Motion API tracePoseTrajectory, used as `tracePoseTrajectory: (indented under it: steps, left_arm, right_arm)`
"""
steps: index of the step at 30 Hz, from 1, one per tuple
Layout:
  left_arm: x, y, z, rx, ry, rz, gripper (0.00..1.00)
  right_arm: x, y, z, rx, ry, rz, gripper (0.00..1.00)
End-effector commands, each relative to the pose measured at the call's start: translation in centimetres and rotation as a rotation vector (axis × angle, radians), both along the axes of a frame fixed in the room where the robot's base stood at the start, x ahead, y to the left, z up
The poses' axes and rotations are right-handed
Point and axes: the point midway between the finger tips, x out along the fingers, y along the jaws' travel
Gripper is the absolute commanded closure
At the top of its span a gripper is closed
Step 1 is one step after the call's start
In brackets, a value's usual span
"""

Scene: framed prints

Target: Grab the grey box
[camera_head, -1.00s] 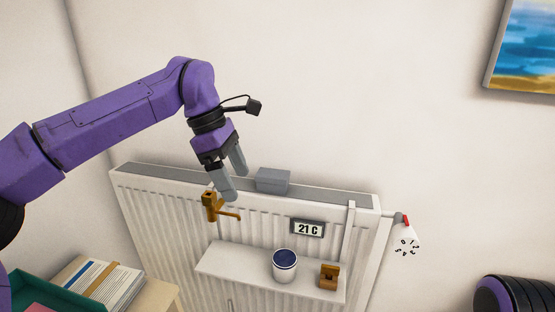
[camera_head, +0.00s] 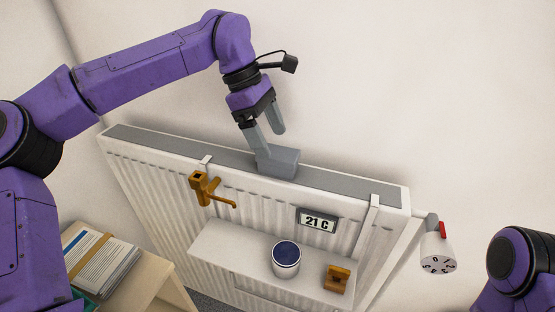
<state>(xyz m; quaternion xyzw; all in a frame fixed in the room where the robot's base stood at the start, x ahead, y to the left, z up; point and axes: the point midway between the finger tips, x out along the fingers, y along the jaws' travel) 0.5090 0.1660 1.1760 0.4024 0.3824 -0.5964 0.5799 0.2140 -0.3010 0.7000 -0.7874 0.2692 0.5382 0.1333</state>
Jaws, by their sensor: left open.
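The grey box (camera_head: 282,162) sits on top of the white radiator (camera_head: 140,158), on its grey top grille, near the wall. My left gripper (camera_head: 272,148) is open and points down at the box. One finger reaches in front of the box's left part and the other is behind it, toward the wall. I cannot tell whether either finger touches the box. My right gripper is not in view; only a purple part of my right arm shows at the lower right.
A brass tap-like fitting (camera_head: 203,188) and a 21 C display (camera_head: 317,221) are on the radiator front. A shelf (camera_head: 226,252) holds a blue-topped white pot (camera_head: 286,260) and a small wooden piece (camera_head: 337,279). A valve knob (camera_head: 438,252) sticks out right. Papers (camera_head: 100,258) lie lower left.

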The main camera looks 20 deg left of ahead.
Motion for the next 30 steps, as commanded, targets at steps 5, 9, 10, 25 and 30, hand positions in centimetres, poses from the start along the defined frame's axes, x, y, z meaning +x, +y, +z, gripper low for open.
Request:
tracePoseTrajectory:
  steps: [5,9,10,25,30]
  left_arm:
    - [-0.6,-1.1,-2.8,0.001,0.007,-0.002,0.15]
    - [-0.5,-1.8,-4.6,0.001,0.004,0.000,0.15]
    - [-0.5,-1.9,-4.7,0.001,0.003,0.000,0.15]
    - [-0.5,-1.9,-4.8,0.001,0.003,0.001,0.75]
    - [-0.5,-1.9,-4.7,0.001,0.003,0.001,0.75]
  right_arm:
    - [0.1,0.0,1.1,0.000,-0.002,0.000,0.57]
    - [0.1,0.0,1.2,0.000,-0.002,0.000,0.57]
    - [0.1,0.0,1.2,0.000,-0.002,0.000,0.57]
    - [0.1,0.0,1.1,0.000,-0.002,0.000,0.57]
    - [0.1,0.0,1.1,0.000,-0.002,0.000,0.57]
